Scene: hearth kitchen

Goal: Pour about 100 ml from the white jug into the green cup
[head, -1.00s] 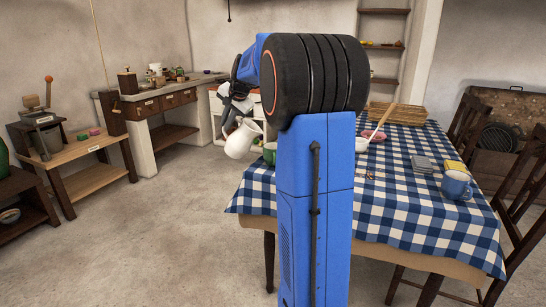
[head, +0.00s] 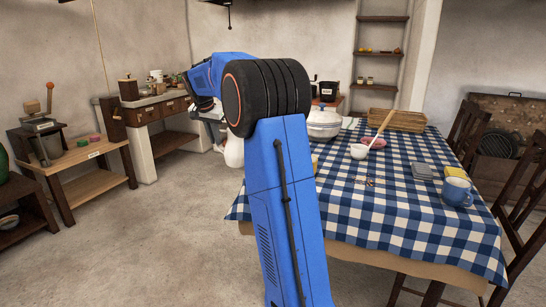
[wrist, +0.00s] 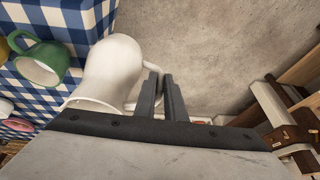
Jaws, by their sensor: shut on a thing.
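The white jug (wrist: 110,68) is held in my gripper (wrist: 161,82). The fingers are closed at the jug's handle, on its right side in the wrist view. In the head view only a part of the jug (head: 234,152) shows, left of my blue arm, so its tilt is hard to tell. The green cup (wrist: 42,64) is on the checked cloth at the left of the wrist view, beside the jug and apart from it. Its inside looks pale, and no liquid can be made out. The cup is hidden in the head view.
A wooden bench (head: 95,181) stands at left. Open floor (head: 150,240) lies left of the table.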

